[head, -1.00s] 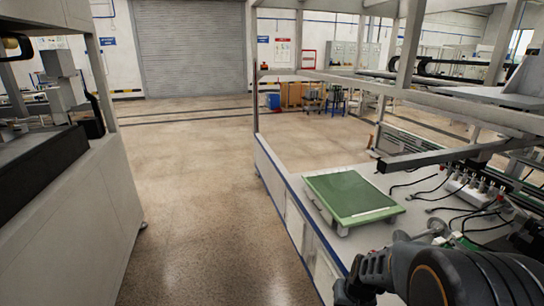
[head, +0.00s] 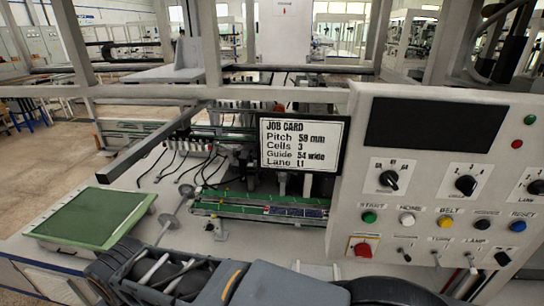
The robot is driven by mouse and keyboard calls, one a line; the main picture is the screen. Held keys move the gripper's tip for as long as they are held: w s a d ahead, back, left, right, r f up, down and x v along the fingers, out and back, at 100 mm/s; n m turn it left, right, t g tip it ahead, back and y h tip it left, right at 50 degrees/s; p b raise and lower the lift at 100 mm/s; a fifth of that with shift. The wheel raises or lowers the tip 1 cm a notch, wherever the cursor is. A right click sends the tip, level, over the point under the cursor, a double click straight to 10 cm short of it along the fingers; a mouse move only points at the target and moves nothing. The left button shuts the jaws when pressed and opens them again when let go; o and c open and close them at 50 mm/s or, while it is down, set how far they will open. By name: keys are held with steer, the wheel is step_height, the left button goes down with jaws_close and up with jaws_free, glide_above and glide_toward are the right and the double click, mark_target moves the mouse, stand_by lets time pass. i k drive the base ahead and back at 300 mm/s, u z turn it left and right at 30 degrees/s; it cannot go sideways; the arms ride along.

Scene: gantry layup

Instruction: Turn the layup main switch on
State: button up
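The control panel (head: 352,200) stands at the right in the head view. A red square switch (head: 362,248) sits at its lower left, under the green START button (head: 369,217); its label is too small to read and I cannot tell its position. It may be the main switch. Three black rotary knobs (head: 466,185) sit in a row above the buttons, with small toggles below. My arm lies across the bottom of the view, below and in front of the panel. No gripper fingers show.
A job card screen (head: 302,146) stands left of the panel. A green board (head: 92,217) lies on the bench at left. A grey beam (head: 150,145) juts out above the bench. Black cables and a green-edged track fill the middle.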

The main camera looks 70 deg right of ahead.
mark_target(362, 250)
steer(key=k, duration=0.95)
steer(key=u, duration=0.85)
steer(key=i, duration=0.8)
steer(key=z, duration=3.85)
steer(key=k, duration=0.75)
steer(key=u, duration=0.35)
